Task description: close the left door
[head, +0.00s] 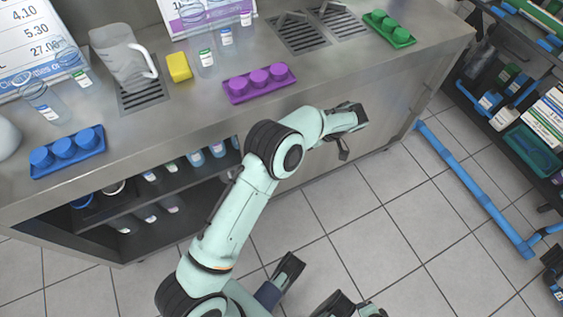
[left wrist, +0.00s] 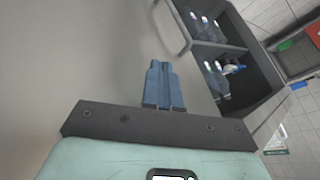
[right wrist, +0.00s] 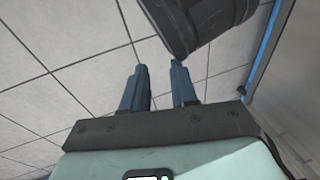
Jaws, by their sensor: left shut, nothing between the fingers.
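In the head view the left part of the steel cabinet (head: 190,120) stands open and shows shelves with bottles (head: 150,176). The left door is not clearly visible there; my long green arm covers part of the front. In the left wrist view my left gripper (left wrist: 162,68) is shut and empty, its fingers in front of a broad plain grey surface. I cannot tell whether they touch it. The open compartment (left wrist: 230,95) with bottles lies to its right. In the right wrist view my right gripper (right wrist: 159,68) is open and empty, above floor tiles.
The countertop holds a blue tray (head: 68,152), a purple tray (head: 259,83), a green tray (head: 389,29), a pitcher (head: 118,55) and a yellow sponge (head: 179,67). A rack with a blue floor rail (head: 475,190) stands right. Tiled floor (head: 380,240) before the cabinet is clear.

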